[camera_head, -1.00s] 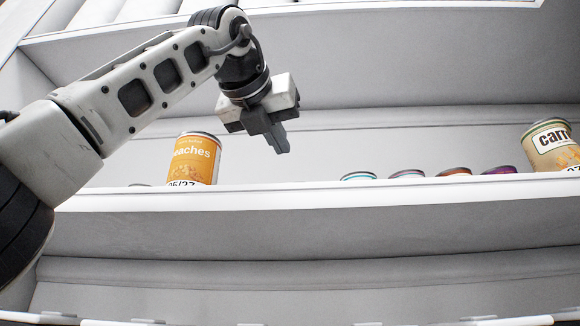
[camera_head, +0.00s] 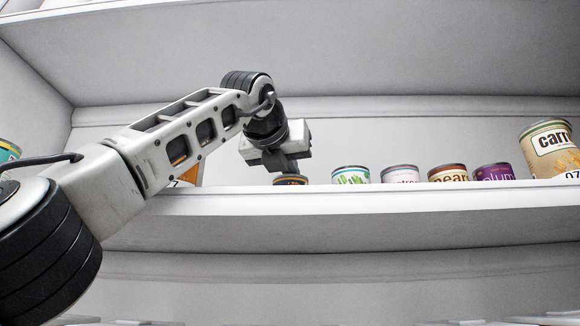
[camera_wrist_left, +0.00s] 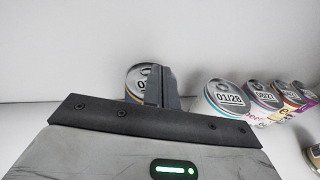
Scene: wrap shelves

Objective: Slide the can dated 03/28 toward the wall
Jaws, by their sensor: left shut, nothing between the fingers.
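I cannot read 03/28 on any can. A can dated 01/28 (camera_wrist_left: 229,96) stands to its right, then one that seems to read 08/27 (camera_wrist_left: 266,94). My right gripper is not in view.
Right of the gripper stand a green-pictured can (camera_head: 350,175), a pink-rimmed can (camera_head: 400,174), a pear can (camera_head: 447,173), a plum can (camera_head: 493,172) and a larger carrot can (camera_head: 550,150). An orange can (camera_head: 190,175) is mostly behind my arm. The back wall (camera_head: 400,125) is bare.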

